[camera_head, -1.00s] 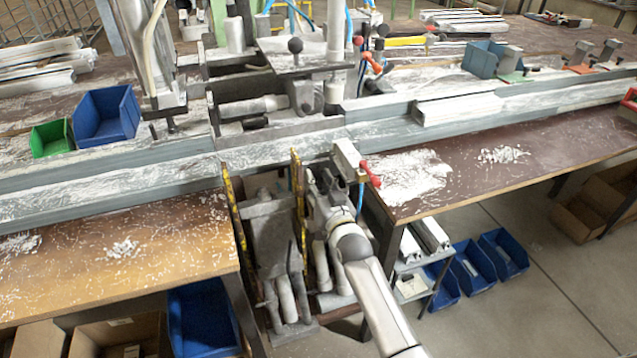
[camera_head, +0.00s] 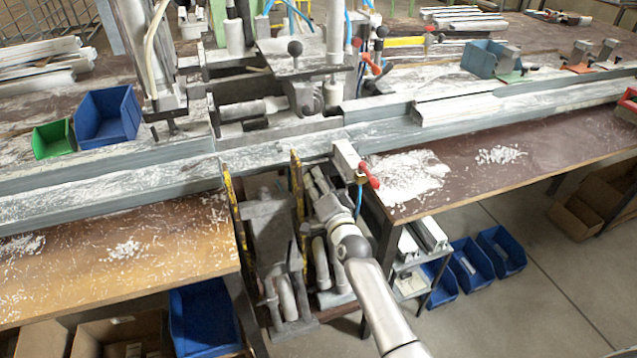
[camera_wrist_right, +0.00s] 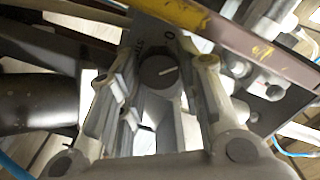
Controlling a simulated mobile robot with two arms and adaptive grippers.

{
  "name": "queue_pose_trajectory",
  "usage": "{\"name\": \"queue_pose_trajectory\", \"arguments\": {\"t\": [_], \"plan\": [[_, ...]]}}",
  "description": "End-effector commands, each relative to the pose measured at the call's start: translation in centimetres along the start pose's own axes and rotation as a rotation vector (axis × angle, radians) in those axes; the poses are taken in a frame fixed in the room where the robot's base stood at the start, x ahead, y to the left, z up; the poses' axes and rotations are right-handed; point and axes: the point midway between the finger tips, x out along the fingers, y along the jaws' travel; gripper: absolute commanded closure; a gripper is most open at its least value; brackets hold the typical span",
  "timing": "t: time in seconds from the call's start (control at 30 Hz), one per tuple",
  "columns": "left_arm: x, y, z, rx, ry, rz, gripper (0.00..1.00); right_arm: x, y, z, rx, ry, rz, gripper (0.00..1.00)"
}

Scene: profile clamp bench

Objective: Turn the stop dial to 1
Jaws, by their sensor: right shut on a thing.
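The stop dial (camera_wrist_right: 158,73) is a dark round knob with a white pointer line, on a grey plate with printed lettering and a "0" mark. It shows in the right wrist view between the two fingers of my right gripper (camera_wrist_right: 166,82), which is shut on it. The pointer slants toward the upper right of that view. A "1" mark cannot be made out. In the head view my right gripper (camera_head: 320,184) reaches below the bench gap, beside a yellow-edged bar, and the dial is hidden there. My left gripper is not in view.
A yellow-edged bar (camera_wrist_right: 255,45) crosses close above the fingers in the wrist view. In the head view a red-handled valve (camera_head: 369,173) and a box-shaped fitting (camera_head: 347,158) sit just right of my gripper. Grey machine parts (camera_head: 270,235) stand to its left.

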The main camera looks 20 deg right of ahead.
Motion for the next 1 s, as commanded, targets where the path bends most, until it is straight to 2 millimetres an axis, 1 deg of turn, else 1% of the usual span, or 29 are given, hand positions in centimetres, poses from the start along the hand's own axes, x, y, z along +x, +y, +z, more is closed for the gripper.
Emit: {"name": "queue_pose_trajectory", "arguments": {"t": [0.2, 0.4, 0.6, 1.0], "plan": [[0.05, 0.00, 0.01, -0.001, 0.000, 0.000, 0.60, -0.02, 0.14, 0.08, 0.143, -0.001, 0.002, 0.91], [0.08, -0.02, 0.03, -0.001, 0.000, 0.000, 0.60, -0.03, 0.16, 0.09, 0.223, -0.001, 0.002, 0.91], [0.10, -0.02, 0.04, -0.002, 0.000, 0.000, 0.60, -0.03, 0.16, 0.10, 0.259, -0.001, 0.002, 0.91], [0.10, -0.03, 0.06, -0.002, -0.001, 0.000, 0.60, -0.04, 0.17, 0.11, 0.264, -0.002, 0.002, 0.91]]}}
